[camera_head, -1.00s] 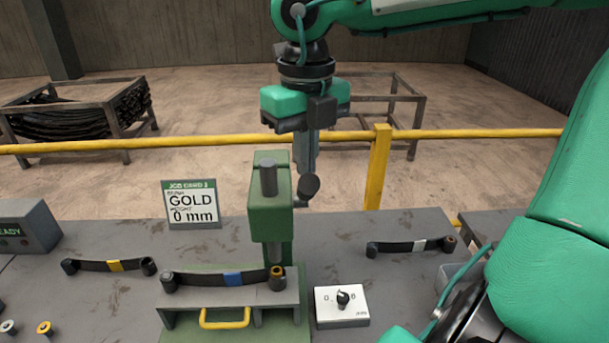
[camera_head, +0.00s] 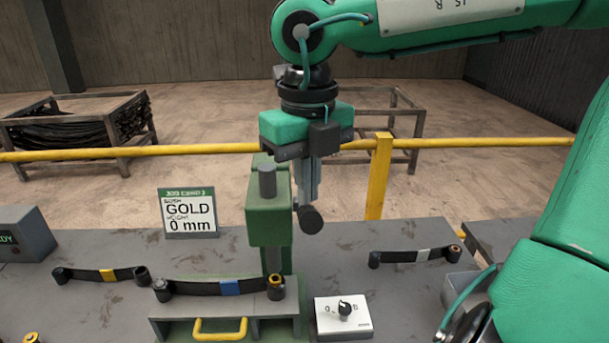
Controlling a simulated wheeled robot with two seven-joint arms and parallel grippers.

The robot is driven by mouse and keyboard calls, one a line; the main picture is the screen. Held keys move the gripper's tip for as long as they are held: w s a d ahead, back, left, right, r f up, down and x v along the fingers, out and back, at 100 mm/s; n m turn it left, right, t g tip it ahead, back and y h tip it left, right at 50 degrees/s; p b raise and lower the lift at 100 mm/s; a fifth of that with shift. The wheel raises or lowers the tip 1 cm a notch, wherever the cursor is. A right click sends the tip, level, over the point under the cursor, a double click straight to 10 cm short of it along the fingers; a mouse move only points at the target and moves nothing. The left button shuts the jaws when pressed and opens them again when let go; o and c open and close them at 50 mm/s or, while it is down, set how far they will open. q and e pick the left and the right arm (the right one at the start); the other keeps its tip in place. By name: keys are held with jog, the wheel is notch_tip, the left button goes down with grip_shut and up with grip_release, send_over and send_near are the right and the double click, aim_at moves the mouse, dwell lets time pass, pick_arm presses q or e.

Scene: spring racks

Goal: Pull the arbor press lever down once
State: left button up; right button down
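The green arbor press (camera_head: 268,215) stands on the bench with its ram over the gold bush end of a spring leaf with a blue band (camera_head: 230,287). Its lever ends in a black knob (camera_head: 311,219), to the right of the press head. My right gripper (camera_head: 309,200) points down just above and behind the knob. Its grey fingers look close together with nothing between them; whether they touch the knob or lever is hard to tell. Most of the lever arm is hidden. My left gripper is not in view.
A job card (camera_head: 188,212) reads GOLD, 0 mm. A dial box (camera_head: 343,316) sits right of the press. Spring leaves with yellow (camera_head: 108,275) and white (camera_head: 422,255) bands lie on either side. A yellow rail (camera_head: 470,143) runs behind the bench.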

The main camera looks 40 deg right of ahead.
jog(key=shift+s+a+f+b, duration=0.2)
jog(key=shift+f+b, duration=0.1)
jog(key=shift+f, duration=0.1)
jog(key=shift+s+a+f+b, duration=0.1)
jog(key=shift+s+f+b, duration=0.05)
jog(key=shift+f+b, duration=0.2)
jog(key=shift+s+a+f+b, duration=0.15)
jog(key=shift+s+f+b, duration=0.05)
jog(key=shift+f+b, duration=0.5)
jog(key=shift+s+a+f+b, duration=0.15)
jog(key=shift+f+b, duration=0.5)
jog(key=shift+f, duration=0.05)
jog(key=shift+s+a+f+b, duration=0.15)
jog(key=shift+s+f+b, duration=0.05)
jog(key=shift+f+b, duration=0.5)
